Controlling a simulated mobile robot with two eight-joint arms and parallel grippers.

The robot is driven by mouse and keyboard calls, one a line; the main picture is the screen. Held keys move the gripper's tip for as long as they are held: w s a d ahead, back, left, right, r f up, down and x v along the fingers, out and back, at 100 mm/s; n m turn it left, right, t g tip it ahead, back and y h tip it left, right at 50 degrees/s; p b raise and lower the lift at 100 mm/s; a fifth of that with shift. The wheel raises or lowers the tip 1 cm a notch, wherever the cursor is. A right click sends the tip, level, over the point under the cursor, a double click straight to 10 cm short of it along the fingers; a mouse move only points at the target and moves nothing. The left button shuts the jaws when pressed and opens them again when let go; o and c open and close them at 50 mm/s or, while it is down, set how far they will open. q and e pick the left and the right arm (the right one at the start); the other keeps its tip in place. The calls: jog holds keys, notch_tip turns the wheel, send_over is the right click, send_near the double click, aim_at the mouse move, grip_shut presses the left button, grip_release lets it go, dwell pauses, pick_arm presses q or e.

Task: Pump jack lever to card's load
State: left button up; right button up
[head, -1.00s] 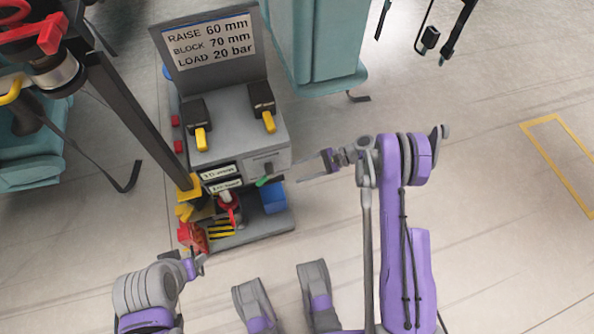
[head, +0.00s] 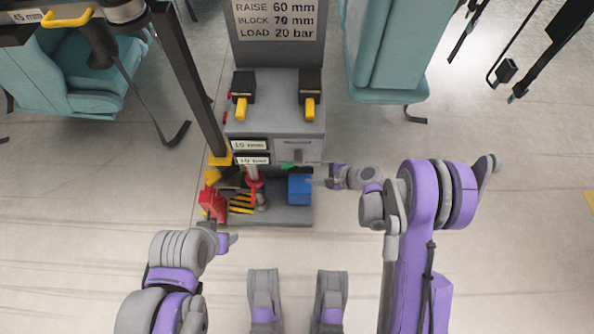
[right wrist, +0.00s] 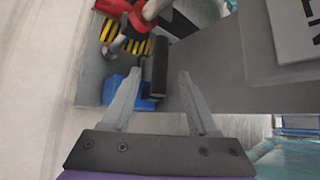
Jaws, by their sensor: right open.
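The card (head: 277,20) on the grey cart's upright panel reads RAISE 60 mm, BLOCK 70 mm, LOAD 20 bar. On the cart's lower shelf is a red jack-like part (head: 255,188); it also shows at the top of the right wrist view (right wrist: 113,8), with a pale cylinder and a dark bar (right wrist: 160,65) close by. My right gripper (head: 322,180) is at the cart's right side near the blue bin. In the right wrist view its fingers (right wrist: 160,102) are open and empty, with the dark bar ahead between them. My left gripper (head: 228,241) is left of and in front of the cart; its jaws are unclear.
The blue bin (head: 299,190) and a red block-like part (head: 212,203) sit on the lower shelf (head: 285,215). Two yellow-handled switches (head: 241,103) (head: 310,103) are on the cart top. A dark post (head: 186,80) rises at left. Teal seats (head: 385,60) stand behind. Floor in front is clear.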

jog(key=b+x, duration=0.2)
jog(key=x, duration=0.7)
jog(key=shift+d, duration=0.1)
grip_shut()
dwell(1.1)
